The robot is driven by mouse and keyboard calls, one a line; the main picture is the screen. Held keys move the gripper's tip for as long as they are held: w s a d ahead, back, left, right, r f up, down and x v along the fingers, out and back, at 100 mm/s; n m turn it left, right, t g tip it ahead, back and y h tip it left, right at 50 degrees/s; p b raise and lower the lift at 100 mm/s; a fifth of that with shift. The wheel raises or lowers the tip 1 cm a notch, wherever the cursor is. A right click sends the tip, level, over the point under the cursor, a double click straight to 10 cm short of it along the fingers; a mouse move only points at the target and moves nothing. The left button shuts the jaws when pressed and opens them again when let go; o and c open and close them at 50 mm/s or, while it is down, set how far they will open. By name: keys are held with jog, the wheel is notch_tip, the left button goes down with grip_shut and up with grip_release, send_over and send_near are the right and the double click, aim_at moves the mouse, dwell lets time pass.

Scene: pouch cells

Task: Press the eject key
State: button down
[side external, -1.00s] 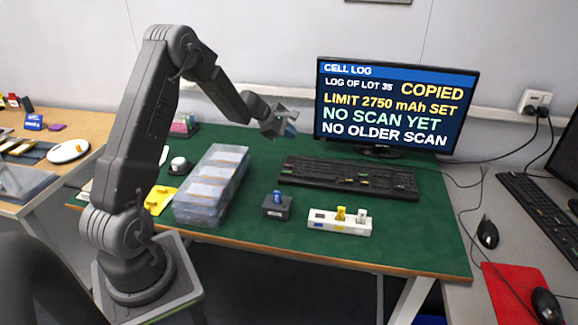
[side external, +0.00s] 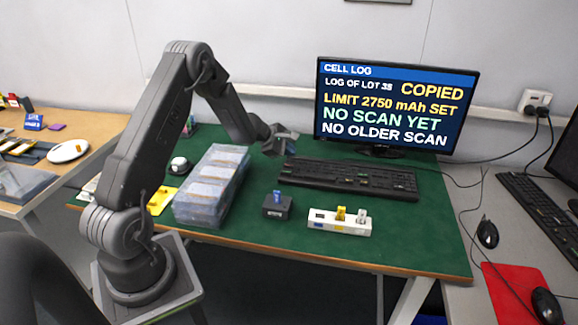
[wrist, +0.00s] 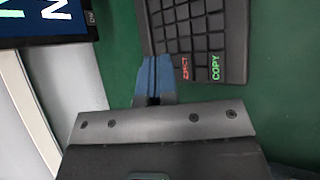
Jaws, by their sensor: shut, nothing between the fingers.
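The black keyboard (side external: 345,178) lies on the green mat in front of the monitor. In the wrist view, the eject key (wrist: 186,68) has red lettering reading EJECT, near the keyboard's end and beside a key with green COPY lettering (wrist: 215,67). My gripper (side external: 288,146) is above the mat by the keyboard's far left corner. Its blue fingers (wrist: 153,78) are together and empty, and show just left of the eject key in the wrist view. They look apart from the keys, though the exact height is hard to tell. The eject key's lettering is not readable in the side view.
The monitor (side external: 395,105) shows COPIED and LIMIT 2750 mAh SET. A stack of clear cases (side external: 212,188), a dark block with a blue piece (side external: 277,207) and a white strip with yellow and white pieces (side external: 338,222) stand on the mat (side external: 420,235).

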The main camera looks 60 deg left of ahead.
aim_at(289, 166)
jog(key=shift+f, duration=1.05)
jog(key=shift+f, duration=0.15)
dwell(1.2)
jog(key=shift+f, duration=0.25)
jog(key=shift+f, duration=0.4)
dwell(0.9)
jog(key=shift+r, duration=0.8)
jog(key=shift+r, duration=0.1)
jog(key=shift+r, duration=2.45)
